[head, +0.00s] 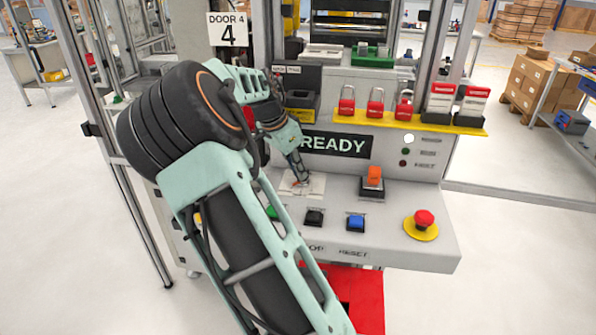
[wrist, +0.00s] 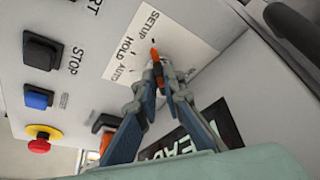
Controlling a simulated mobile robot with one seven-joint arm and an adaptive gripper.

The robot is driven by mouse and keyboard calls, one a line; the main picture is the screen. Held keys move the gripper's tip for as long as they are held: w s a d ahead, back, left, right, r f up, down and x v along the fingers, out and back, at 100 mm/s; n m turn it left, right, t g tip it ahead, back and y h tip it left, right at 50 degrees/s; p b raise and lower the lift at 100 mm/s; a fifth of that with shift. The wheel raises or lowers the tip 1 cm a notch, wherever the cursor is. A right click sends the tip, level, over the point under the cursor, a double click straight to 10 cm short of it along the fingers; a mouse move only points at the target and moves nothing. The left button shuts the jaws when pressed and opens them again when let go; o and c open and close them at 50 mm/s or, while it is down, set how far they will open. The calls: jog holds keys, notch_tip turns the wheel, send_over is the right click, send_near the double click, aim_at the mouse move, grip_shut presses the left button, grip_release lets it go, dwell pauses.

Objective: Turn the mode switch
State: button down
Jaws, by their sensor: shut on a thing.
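The mode switch (wrist: 155,55) is a small orange-tipped knob on a white plate (wrist: 125,65) marked SETUP, HOLD and AUTO. My gripper (wrist: 160,75) has its fingertips closed around the knob, hiding part of it. Which mark the knob points to, I cannot tell for sure. In the head view my gripper (head: 299,180) reaches down onto the white plate (head: 317,186) on the sloping console, and the knob is mostly hidden there.
On the console are a green button (head: 272,212), a black button (head: 314,217), a blue button (head: 355,222), an orange control (head: 374,177) and a red emergency stop (head: 424,219). Red padlocks (head: 376,103) hang above the READY display (head: 335,145). Metal frame posts stand at both sides.

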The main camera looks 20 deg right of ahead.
jog(key=n+b, duration=0.1)
jog(key=n+t+b, duration=0.1)
jog(key=n, duration=0.1)
jog(key=n+b, duration=0.1)
jog(key=shift+s+d+f+t+y, duration=0.1)
jog(key=shift+s+d+t+y, duration=0.1)
jog(key=shift+s+t+y, duration=0.1)
jog(key=shift+s+d+n+t+y+b, duration=0.1)
jog(key=shift+n+t+y+b, duration=0.25)
jog(key=shift+n, duration=0.65)
jog(key=shift+s+d+n+t+y+b, duration=0.15)
jog(key=shift+n+b, duration=0.35)
jog(key=shift+n, duration=0.5)
jog(key=shift+w+a, duration=0.1)
jog(key=c, duration=2)
grip_release()
jog(key=shift+c, duration=0.2)
jog(key=shift+r, duration=0.2)
jog(key=v, duration=1.2)
